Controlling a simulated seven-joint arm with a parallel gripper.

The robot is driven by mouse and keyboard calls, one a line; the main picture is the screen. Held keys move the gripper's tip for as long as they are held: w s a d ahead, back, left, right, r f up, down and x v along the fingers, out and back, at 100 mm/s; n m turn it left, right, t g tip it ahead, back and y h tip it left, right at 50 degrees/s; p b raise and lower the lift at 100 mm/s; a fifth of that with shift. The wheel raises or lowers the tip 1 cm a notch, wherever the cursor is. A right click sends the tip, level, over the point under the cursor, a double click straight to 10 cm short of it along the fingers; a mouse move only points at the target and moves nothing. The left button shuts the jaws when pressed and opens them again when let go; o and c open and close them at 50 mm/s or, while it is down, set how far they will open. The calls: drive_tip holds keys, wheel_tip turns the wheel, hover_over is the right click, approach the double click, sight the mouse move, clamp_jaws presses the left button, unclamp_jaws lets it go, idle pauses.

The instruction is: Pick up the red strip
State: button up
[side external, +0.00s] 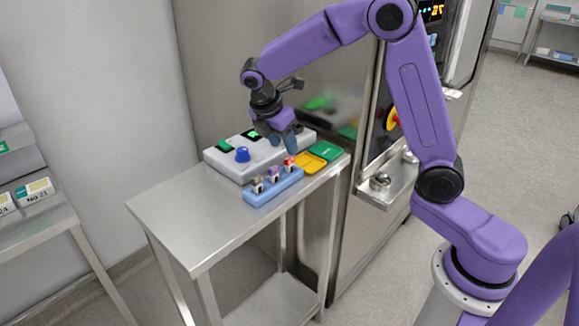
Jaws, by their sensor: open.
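A small red-topped piece (290,162), which looks like the red strip, stands at the right end of a blue rack (263,195) on the steel table. Two other small pieces stand in the rack to its left: a purple-topped one (273,172) and a dark grey one (257,184). My gripper (283,140) is open and points down, just above and behind the red piece, over the edge of the grey device. It appears apart from the red piece. The fingertips are small and partly merge with the device, so the exact gap is unclear.
A light grey device (228,165) with a blue knob (242,154) stands behind the rack. Yellow (309,163) and green (325,151) trays lie to the right. The table's left front (195,225) is clear. A steel cabinet (345,110) stands close behind.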

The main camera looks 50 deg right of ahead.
sight(289, 158)
drive_tip(key=shift+x, duration=3.4)
drive_tip(key=shift+s+a, duration=0.1)
drive_tip(key=shift+a, duration=0.05)
clamp_jaws()
